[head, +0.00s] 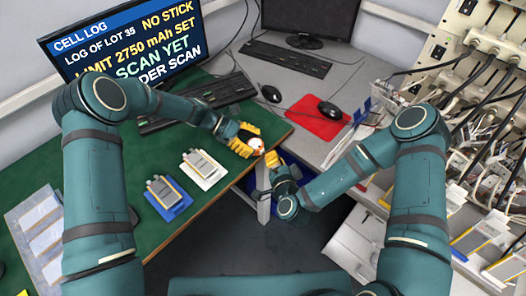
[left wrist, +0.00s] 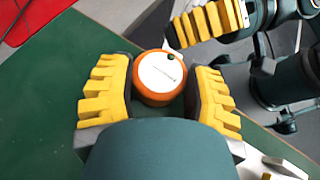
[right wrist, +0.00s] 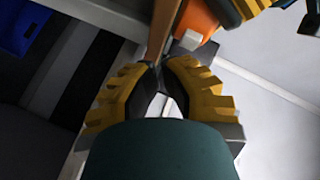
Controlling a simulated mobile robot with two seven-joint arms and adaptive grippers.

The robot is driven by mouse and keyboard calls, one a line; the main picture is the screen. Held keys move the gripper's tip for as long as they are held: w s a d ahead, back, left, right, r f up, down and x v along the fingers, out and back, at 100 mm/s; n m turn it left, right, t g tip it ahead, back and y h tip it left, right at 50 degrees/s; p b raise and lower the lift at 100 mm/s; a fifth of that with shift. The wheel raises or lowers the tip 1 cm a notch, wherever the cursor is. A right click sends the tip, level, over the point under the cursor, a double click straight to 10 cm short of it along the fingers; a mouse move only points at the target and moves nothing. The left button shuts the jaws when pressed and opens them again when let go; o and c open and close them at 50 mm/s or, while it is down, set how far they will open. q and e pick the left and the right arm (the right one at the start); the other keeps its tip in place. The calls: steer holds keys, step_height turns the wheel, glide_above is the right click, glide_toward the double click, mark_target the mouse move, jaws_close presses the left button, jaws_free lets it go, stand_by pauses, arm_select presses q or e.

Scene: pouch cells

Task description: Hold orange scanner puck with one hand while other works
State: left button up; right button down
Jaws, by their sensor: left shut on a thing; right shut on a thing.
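The orange scanner puck (left wrist: 158,98) has a white round top with small print and a green dot. My left gripper (head: 247,138) is shut around its sides and holds it near the green table's right corner; the puck (head: 256,144) also shows in the head view. My right gripper (head: 266,162) is just beside the puck, past the table edge.
A blue tray (head: 181,208) and a white tray (head: 215,181) with grey pouch cells lie on the green table (head: 120,180). A pale slotted tray (head: 14,222) is at the left. A monitor (head: 125,40) shows a cell log with limit 2750 mAh. A cabled rack (head: 470,60) stands right.

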arm_select(q)
steer(key=shift+f, duration=0.1)
arm_select(e)
steer(key=shift+a, duration=0.1)
stand_by(1.1)
steer(key=shift+w+a, duration=0.2)
steer(key=shift+w, duration=0.1)
steer(key=shift+w+a, duration=0.3)
stand_by(1.0)
steer(key=shift+s+d, duration=0.6)
steer(key=s+d, duration=0.3)
steer(key=shift+s+d, duration=0.25)
steer(key=shift+s, duration=0.05)
stand_by(0.5)
stand_by(0.5)
